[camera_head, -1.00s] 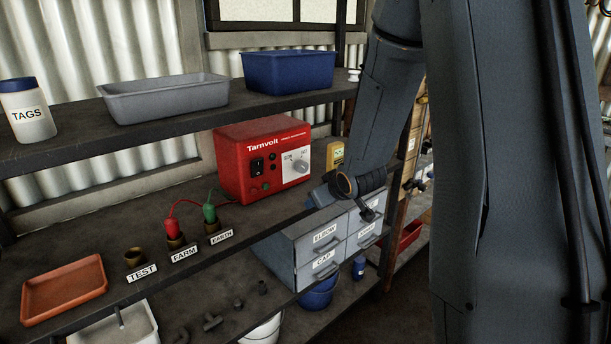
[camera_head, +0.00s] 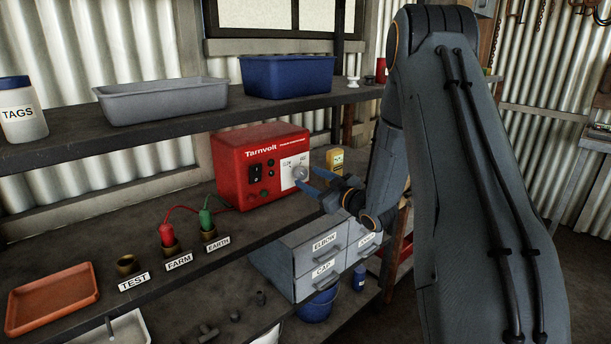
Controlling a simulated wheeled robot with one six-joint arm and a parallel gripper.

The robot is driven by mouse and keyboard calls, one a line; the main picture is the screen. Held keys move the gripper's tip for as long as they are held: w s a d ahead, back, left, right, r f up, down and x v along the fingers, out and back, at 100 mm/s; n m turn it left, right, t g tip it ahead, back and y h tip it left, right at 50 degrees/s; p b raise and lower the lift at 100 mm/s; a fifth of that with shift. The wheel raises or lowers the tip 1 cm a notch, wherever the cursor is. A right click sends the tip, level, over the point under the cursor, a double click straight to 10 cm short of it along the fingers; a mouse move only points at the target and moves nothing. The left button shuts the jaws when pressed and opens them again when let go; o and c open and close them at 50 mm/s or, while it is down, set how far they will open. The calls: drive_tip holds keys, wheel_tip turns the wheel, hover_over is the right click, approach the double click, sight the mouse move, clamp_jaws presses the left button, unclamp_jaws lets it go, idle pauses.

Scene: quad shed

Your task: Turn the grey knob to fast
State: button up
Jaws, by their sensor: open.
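The grey knob (camera_head: 300,174) sits on the white panel at the right of the front of the red Tarnvolt box (camera_head: 231,172), on the middle shelf. The panel has a slow mark on the left above the knob and another mark on the right, too small to read surely. The knob's exact pointing direction is hard to tell. My gripper (camera_head: 311,181) is open, with its blue fingers pointing left toward the knob. The fingertips lie close to the knob in the picture; I cannot tell whether they touch it.
A yellow device (camera_head: 335,160) stands right of the red box. Red and green plugs (camera_head: 167,235) stand in brass sockets at the shelf's front. A grey drawer cabinet (camera_head: 322,262) is below my gripper. The upper shelf (camera_head: 70,132) with bins overhangs the box.

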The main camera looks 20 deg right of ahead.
sight(303, 175)
drive_tip(key=shift+x, duration=1.65)
drive_tip(key=c, duration=1)
drive_tip(key=shift+c, duration=0.2)
